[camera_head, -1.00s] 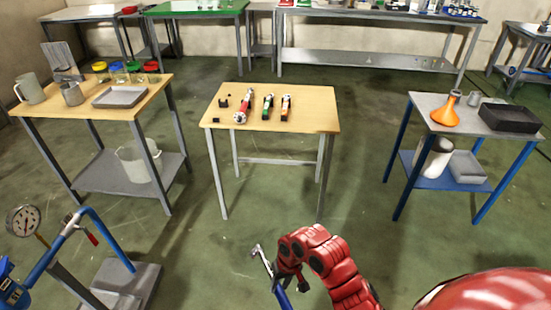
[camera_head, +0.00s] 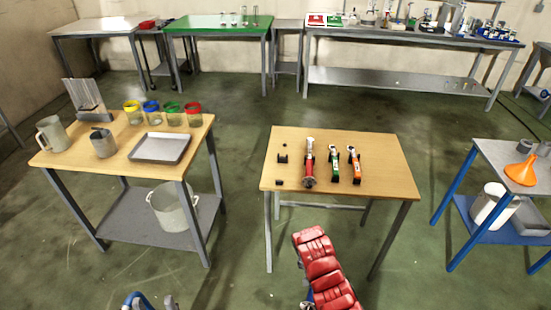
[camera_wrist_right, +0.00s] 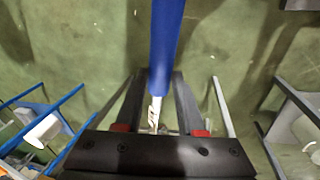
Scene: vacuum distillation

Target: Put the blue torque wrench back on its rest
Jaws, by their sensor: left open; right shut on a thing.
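The blue torque wrench (camera_wrist_right: 167,45) runs down the middle of the right wrist view, with its metal end (camera_wrist_right: 154,112) between the fingers. My right gripper (camera_wrist_right: 157,95) is shut on it, above the floor. In the head view only a sliver of blue (camera_head: 309,296) shows beside my red arm at the bottom edge. Small black rest pieces (camera_head: 282,158) stand empty on the wooden table (camera_head: 385,180), left of the red wrench (camera_head: 309,165). A green wrench (camera_head: 332,163) and an orange wrench (camera_head: 354,163) lie to its right.
A wooden table (camera_head: 115,165) with jars, mugs and a grey tray (camera_head: 160,148) stands left. A blue-legged table (camera_head: 505,155) with an orange funnel (camera_head: 520,172) stands right. Green floor lies open between the tables.

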